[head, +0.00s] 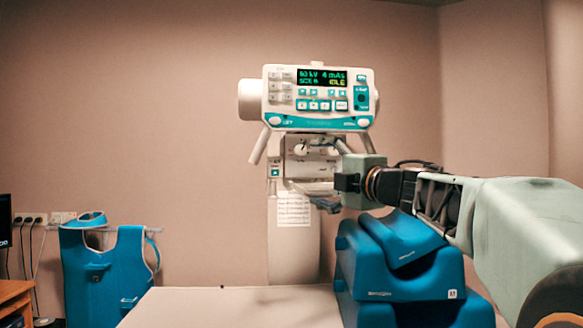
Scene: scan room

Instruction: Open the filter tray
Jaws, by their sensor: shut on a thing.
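The X-ray unit (318,98) stands at the back centre, with a lit display on its control panel. Its white collimator box (306,160) with round knobs hangs below the panel. The filter tray (312,187) appears as a thin grey plate at the underside of this box. My gripper (327,203) comes in from the right, with its dark fingers at the tray's right front edge. The fingers are shut on the tray's edge; the exact contact is small and partly hidden. How far the tray is out cannot be told.
Blue positioning blocks (400,270) stand on the pale table (235,308), below my arm. A blue lead apron (105,265) hangs at the left wall. A wooden desk (15,298) with a monitor is at the far left. The table's left part is clear.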

